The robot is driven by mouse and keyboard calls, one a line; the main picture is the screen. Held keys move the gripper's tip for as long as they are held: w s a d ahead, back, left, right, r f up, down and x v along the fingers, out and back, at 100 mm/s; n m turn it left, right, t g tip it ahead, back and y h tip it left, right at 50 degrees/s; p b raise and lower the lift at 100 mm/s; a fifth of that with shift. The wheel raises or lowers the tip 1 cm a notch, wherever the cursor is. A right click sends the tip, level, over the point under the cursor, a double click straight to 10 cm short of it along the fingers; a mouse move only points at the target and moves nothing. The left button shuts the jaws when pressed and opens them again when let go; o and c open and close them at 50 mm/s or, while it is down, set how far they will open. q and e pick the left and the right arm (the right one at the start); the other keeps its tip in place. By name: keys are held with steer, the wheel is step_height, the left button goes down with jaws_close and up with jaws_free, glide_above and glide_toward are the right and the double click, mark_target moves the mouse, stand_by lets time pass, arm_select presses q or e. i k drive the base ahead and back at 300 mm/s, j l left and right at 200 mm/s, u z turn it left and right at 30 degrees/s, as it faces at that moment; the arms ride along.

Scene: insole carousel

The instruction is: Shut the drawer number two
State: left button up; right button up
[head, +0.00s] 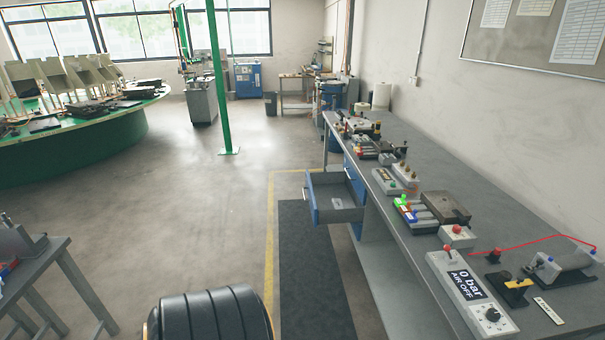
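One drawer (312,200) is pulled out from the left side of the long grey workbench (392,230). It has a blue front and grey walls, and a small light object seems to lie inside. No number is readable on it, so I cannot tell whether it is number two. Blue cabinet parts (353,178) show under the bench beside it. Neither of my grippers is in view.
A dark mat (308,270) edged by a yellow floor line lies in front of the drawer. Devices crowd the bench top, including an "AIR OFF" box (468,290). A green pole (219,90) and green carousel (80,145) stand farther left. The middle floor is clear.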

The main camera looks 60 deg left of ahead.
mark_target(320, 188)
steer(key=j+u, duration=0.1)
steer(key=u, duration=1.65)
steer(key=i+j, duration=0.75)
steer(key=i+z, duration=0.2)
steer(key=z, duration=0.2)
